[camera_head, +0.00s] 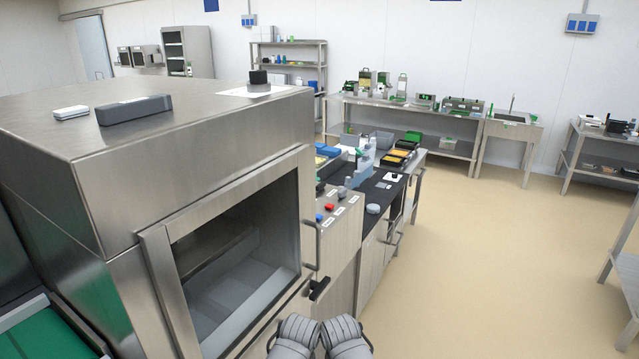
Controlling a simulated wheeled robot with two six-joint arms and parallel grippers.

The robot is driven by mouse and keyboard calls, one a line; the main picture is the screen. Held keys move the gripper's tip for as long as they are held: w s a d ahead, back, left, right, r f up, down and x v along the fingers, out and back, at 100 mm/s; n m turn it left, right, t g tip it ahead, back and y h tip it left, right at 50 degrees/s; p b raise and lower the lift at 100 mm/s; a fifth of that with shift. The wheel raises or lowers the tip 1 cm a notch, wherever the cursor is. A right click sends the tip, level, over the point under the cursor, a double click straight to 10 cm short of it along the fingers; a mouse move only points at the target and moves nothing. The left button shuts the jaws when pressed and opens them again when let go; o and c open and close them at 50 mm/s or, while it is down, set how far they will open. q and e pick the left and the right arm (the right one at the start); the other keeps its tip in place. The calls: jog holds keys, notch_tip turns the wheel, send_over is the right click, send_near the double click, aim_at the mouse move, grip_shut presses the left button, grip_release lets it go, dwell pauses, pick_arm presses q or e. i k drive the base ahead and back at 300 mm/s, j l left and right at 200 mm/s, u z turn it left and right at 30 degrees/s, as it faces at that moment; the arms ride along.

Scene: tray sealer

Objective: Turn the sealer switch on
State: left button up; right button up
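A large steel machine (110,215), likely the sealer, fills the left side, with a dark front window (230,265) and a bar handle (311,248) at its right edge. A black lever-like part (319,289) sits low beside the window; I cannot tell whether it is the switch. A sloped panel beside the machine carries a red button (330,207), a blue button (319,217) and small labels. A black knob-like part (258,77) stands on the machine's top. Two grey ribbed parts of my arms show at the bottom centre; no gripper fingers show.
A dark counter (375,195) with trays and bottles extends behind the panel. A round grey object (373,208) lies on it. A green surface (45,335) is at bottom left. The beige floor (480,270) to the right is clear. Workbenches (420,108) line the back wall.

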aim_at(320, 188)
jog(key=i+l, duration=0.5)
jog(key=i+l+u, duration=0.15)
jog(key=i+l, duration=0.85)
jog(key=i+l+u, duration=0.15)
jog(key=i+l, duration=0.8)
jog(key=l, duration=0.25)
